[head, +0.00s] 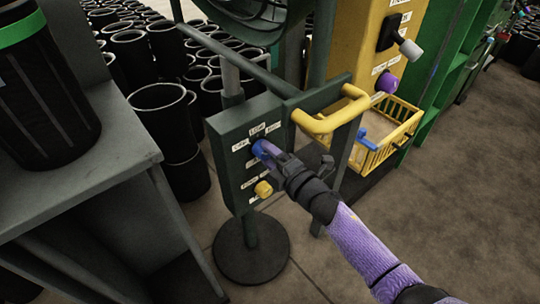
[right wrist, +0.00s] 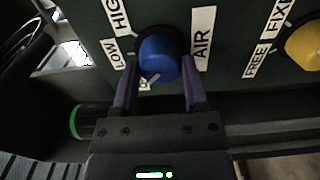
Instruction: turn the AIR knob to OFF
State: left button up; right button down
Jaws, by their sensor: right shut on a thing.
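The blue AIR knob (right wrist: 160,55) sits on the dark green control box (head: 220,130). It also shows in the head view (head: 260,149). My right gripper (head: 272,155) is shut on the knob, with one purple finger on each side in the right wrist view (right wrist: 160,85). The knob's white mark points to the lower left in the right wrist view, near a label that is mostly hidden by a finger. The LOW label (right wrist: 115,52), the HIGH label (right wrist: 116,15) and the AIR label (right wrist: 203,38) show around it. My left gripper is out of view.
A yellow knob (head: 263,188) is below on the same box, and a yellow handle (head: 330,115) sticks out at the right. A yellow basket (head: 385,135) hangs behind. A grey table (head: 60,185) stands at left; black sleeves crowd behind. The floor at right is clear.

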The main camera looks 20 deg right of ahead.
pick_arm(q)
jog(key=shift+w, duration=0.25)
pick_arm(e)
jog(key=shift+f, duration=0.1)
jog(key=shift+c, duration=0.5)
grip_release()
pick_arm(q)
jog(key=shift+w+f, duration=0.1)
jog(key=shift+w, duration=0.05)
